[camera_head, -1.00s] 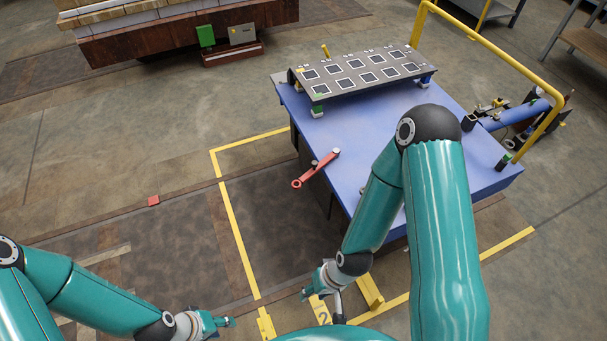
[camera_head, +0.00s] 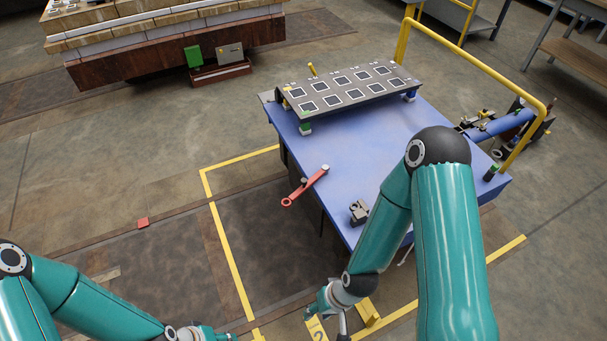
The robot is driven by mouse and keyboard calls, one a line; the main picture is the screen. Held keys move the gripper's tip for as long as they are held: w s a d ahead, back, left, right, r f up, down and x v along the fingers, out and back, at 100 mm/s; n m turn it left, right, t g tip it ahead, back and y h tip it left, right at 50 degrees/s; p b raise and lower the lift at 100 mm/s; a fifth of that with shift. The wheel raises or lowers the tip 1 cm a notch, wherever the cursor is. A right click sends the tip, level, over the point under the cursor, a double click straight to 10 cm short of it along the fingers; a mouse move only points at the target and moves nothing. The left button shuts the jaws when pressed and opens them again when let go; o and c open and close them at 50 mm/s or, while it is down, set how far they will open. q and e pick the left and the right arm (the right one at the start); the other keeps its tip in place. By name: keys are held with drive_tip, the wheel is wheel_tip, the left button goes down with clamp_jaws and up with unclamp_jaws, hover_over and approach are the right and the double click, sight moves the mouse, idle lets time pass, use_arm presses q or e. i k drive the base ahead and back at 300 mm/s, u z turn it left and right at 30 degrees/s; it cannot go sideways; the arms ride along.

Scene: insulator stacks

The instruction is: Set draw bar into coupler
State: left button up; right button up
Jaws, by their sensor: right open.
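The red draw bar (camera_head: 306,185) has a ring at its lower left end. It lies at the left edge of the blue table (camera_head: 350,150), with the ring end sticking out past the edge. A small dark grey bracket (camera_head: 359,212) sits near the table's front edge; I cannot tell whether it is the coupler. My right gripper (camera_head: 326,318) is open and low in front of the table, well apart from the bar. My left gripper (camera_head: 212,334) is at the bottom edge, partly cut off, far below the bar; its jaws are unclear.
A dark panel with pale-edged squares (camera_head: 345,85) stands across the table's back. A yellow rail (camera_head: 475,63) runs along the right side. A wagon (camera_head: 160,50) with a green box (camera_head: 194,57) stands at the back left. The floor left of the table is mostly clear.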

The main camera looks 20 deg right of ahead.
sight(305, 183)
drive_tip(key=i, duration=1.25)
drive_tip(key=u, duration=0.05)
